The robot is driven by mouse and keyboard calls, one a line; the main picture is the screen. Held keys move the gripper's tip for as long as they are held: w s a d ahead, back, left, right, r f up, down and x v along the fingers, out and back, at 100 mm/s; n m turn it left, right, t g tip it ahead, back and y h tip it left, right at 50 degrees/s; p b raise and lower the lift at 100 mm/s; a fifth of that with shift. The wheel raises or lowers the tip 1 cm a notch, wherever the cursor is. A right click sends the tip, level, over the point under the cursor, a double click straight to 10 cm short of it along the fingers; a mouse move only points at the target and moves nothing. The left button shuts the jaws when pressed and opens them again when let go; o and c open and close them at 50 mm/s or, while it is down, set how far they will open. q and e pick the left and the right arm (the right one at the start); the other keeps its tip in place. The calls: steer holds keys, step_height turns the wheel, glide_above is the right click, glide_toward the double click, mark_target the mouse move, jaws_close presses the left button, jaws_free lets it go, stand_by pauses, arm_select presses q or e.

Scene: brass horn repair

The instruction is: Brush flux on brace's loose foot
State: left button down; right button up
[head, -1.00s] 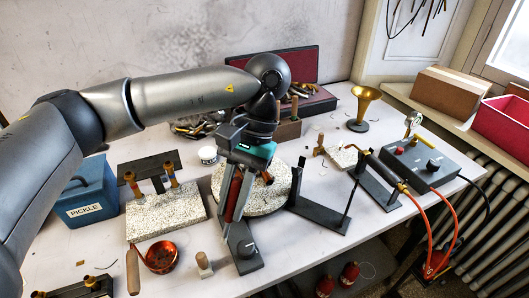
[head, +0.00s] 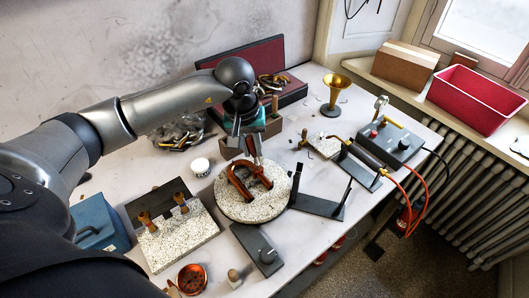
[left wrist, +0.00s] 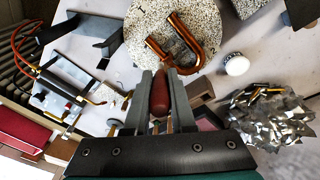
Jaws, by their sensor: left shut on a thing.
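A copper-coloured U-shaped tube (head: 240,187) lies on a round speckled board (head: 222,207). In the left wrist view the tube (left wrist: 205,45) shows its open U. The brace and its loose foot are too small to make out surely. My left gripper (head: 246,150) is above the back of the board. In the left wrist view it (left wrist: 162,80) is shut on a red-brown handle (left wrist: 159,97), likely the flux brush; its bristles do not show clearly. A small white pot (head: 200,167) stands left of the board; it also shows in the left wrist view (left wrist: 237,65). My right gripper is out of view.
A speckled block with two wooden-handled pieces (head: 180,238) stands at front left, near a blue box (head: 98,222). A dark angled stand (head: 320,205) is right of the board. A torch (head: 365,155) with orange hoses and crumpled foil (head: 185,130) lie farther off.

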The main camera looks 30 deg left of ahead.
arm_select(q)
steer(key=shift+w+a, duration=0.1)
steer(key=shift+a, duration=0.05)
steer(key=shift+f, duration=0.1)
steer(key=shift+f+b, duration=0.45)
steer(key=shift+f, duration=0.1)
steer(key=shift+f+b, duration=1.3)
steer(key=shift+f, duration=0.9)
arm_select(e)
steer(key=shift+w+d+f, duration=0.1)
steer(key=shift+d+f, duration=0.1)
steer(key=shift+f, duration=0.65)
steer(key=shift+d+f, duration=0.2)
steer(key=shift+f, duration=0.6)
arm_select(q)
steer(key=shift+f, duration=0.15)
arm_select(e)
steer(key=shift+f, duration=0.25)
arm_select(q)
steer(key=shift+f+b, duration=0.3)
steer(key=shift+b, duration=0.3)
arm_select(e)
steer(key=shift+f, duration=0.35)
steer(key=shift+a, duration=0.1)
arm_select(q)
steer(key=shift+r, duration=0.1)
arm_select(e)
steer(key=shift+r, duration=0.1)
